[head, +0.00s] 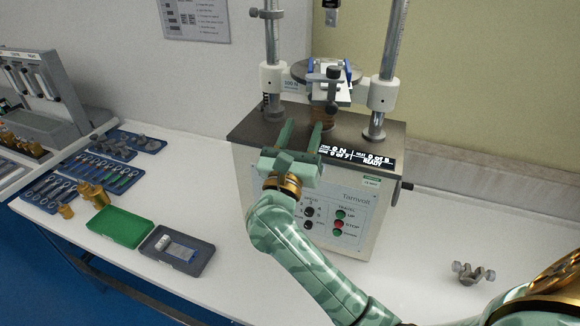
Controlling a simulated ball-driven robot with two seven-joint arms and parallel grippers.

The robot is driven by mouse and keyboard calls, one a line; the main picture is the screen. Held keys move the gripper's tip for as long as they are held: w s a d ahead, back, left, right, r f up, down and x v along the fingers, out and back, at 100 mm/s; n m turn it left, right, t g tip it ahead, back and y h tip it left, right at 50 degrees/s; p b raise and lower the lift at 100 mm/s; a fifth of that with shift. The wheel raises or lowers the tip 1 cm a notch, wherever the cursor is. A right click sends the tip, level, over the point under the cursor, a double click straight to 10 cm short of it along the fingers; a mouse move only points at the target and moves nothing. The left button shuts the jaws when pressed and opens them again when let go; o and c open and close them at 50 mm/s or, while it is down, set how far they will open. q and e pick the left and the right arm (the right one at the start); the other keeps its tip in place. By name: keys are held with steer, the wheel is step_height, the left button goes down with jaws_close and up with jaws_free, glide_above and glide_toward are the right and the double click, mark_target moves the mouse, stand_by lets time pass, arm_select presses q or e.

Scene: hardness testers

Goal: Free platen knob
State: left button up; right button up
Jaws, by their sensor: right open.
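The hardness tester (262,195), labelled Tamvolt, stands on the white bench. Between its two columns is a round platen (352,70) with a pale block (318,92) and blue side pieces on it. A dark knob-like part (333,72) shows above the block; I cannot tell for sure that it is the platen knob. My right gripper (303,124) is open, its green fingers pointing up and away over the tester's front top edge. It is in front of and below the platen, apart from the knob, with nothing visible between the fingers. My left gripper is not in view.
A display (357,157) and buttons (339,224) are on the tester's front. On the left are a green tray (120,226), a dark tray (178,252) and blue tool trays (47,190). A small metal fixture (471,273) sits at right.

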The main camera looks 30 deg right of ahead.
steer(key=b+v, duration=0.1)
steer(key=v, duration=0.8)
steer(key=shift+f, duration=0.15)
